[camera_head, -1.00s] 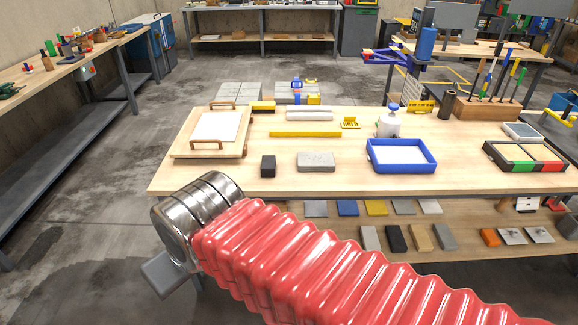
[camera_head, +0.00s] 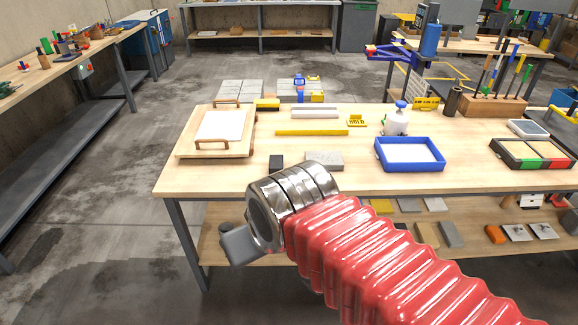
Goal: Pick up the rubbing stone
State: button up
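A small dark block (camera_head: 276,162) and a light grey, speckled block (camera_head: 324,161) lie side by side near the front edge of the wooden worktable. I cannot tell for sure which of them is the rubbing stone. The end of my arm, with a metal ring cuff and red bellows, is in front of the table edge, lower and nearer than both blocks. A grey part of my gripper (camera_head: 238,245) sticks out below the cuff. Its fingers cannot be made out, so its opening is hidden. The cuff slightly overlaps the grey block's lower edge in the picture.
The worktable (camera_head: 215,175) also bears a board with a white sheet (camera_head: 220,126), a yellow bar (camera_head: 312,132), a blue tray (camera_head: 410,168), a white bottle (camera_head: 397,120) and a black case (camera_head: 505,150). A lower shelf holds several blocks. Bare tabletop lies left of the dark block.

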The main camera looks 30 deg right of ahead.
aim_at(276, 161)
jog(key=i, duration=1.65)
jog(key=z, duration=0.05)
